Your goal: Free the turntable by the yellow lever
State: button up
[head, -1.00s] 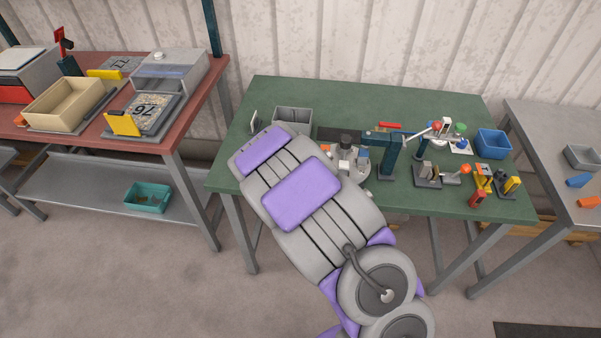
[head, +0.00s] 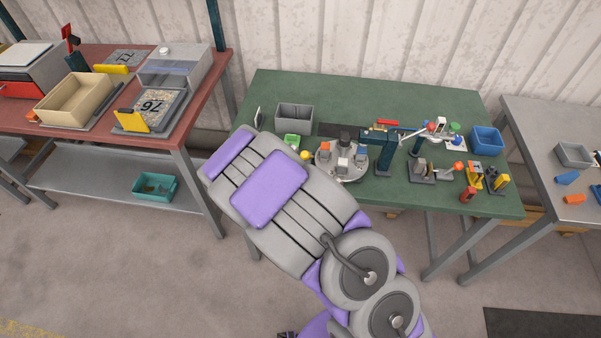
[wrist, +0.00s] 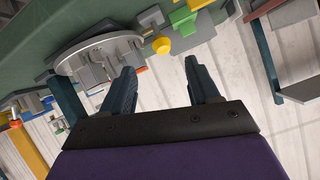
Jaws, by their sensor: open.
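The round grey turntable (head: 330,174) sits on the green bench, with several small blocks and fixtures on it. It also shows in the wrist view (wrist: 122,42), at upper left. A yellow knob (head: 306,155), which looks like the lever's end, is just left of the turntable, beside a green block (head: 291,141). In the wrist view the yellow knob (wrist: 161,45) is beyond and above the fingertips, with the green block (wrist: 184,22) close by. My gripper (wrist: 163,75) is open and empty, apart from the knob. In the head view my arm hides it.
A grey bin (head: 294,118) stands behind the green block. A dark blue post with an arm (head: 386,150) rises right of the turntable. Several small fixtures and a blue bin (head: 487,141) fill the right of the green bench (head: 290,85). A red-brown table stands at left.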

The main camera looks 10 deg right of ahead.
jog(key=p+v, duration=0.7)
jog(key=p, duration=0.8)
dwell(0.6)
jog(key=s+r+n+g+y+b, duration=0.2)
jog(key=s+r+g+y+b, duration=0.1)
jog(key=s+r+g+b, duration=0.85)
jog(key=s+d+r+n+b, duration=0.1)
jog(key=s+r, duration=0.1)
jog(key=s, duration=0.5)
jog(key=s+d+r+n+g+b, duration=0.1)
jog(key=s+d+r, duration=0.1)
jog(key=s, duration=0.6)
jog(key=s+d+r+n+g+b, duration=0.1)
jog(key=s+r+n, duration=0.1)
jog(key=s, duration=0.5)
jog(key=shift+s+d+r+b, duration=0.3)
jog(key=shift+r+b, duration=0.1)
jog(key=shift+r, duration=0.15)
